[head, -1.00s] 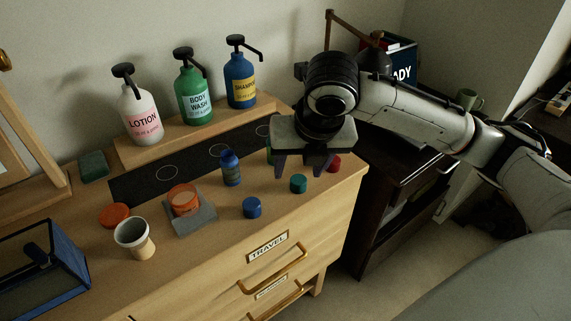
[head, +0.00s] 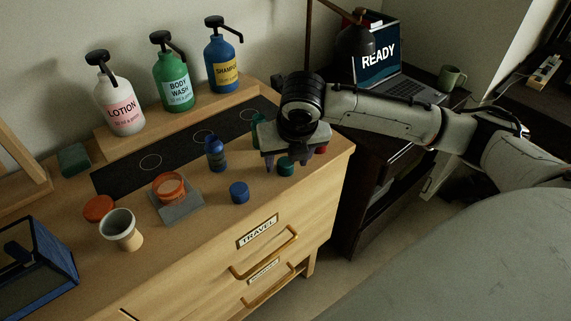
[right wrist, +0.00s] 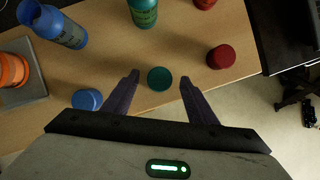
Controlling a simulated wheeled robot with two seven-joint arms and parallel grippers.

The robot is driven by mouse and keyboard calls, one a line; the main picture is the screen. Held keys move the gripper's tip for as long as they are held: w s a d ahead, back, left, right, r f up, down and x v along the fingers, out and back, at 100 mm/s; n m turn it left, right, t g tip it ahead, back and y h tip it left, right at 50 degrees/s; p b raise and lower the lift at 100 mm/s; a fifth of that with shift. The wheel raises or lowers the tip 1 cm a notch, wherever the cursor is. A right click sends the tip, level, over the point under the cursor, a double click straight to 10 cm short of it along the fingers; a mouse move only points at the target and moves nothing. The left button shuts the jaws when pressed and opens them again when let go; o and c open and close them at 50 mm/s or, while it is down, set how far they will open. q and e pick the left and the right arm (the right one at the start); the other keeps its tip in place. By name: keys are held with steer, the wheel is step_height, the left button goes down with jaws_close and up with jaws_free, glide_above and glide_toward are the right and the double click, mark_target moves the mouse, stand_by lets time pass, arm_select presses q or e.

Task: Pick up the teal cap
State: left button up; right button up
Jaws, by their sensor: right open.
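The teal cap (head: 285,166) sits on the dresser top near its front right edge. In the right wrist view the teal cap (right wrist: 160,78) lies between the two fingertips, with a gap on both sides. My right gripper (head: 293,165) is open and empty, just above and around the cap, and partly covers it in the head view. In the right wrist view the right gripper (right wrist: 158,78) shows both fingers spread. I cannot tell how far the fingertips are above the wood. My left gripper is not in view.
A blue cap (head: 239,193) and a red cap (right wrist: 221,57) stand either side of the teal one. A blue bottle (head: 216,154) and green bottle (right wrist: 143,12) stand behind. An orange jar (head: 170,187) sits on a grey pad. The dresser's front edge is close.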

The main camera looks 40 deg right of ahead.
steer(key=c, duration=1.1)
steer(key=shift+r, duration=0.1)
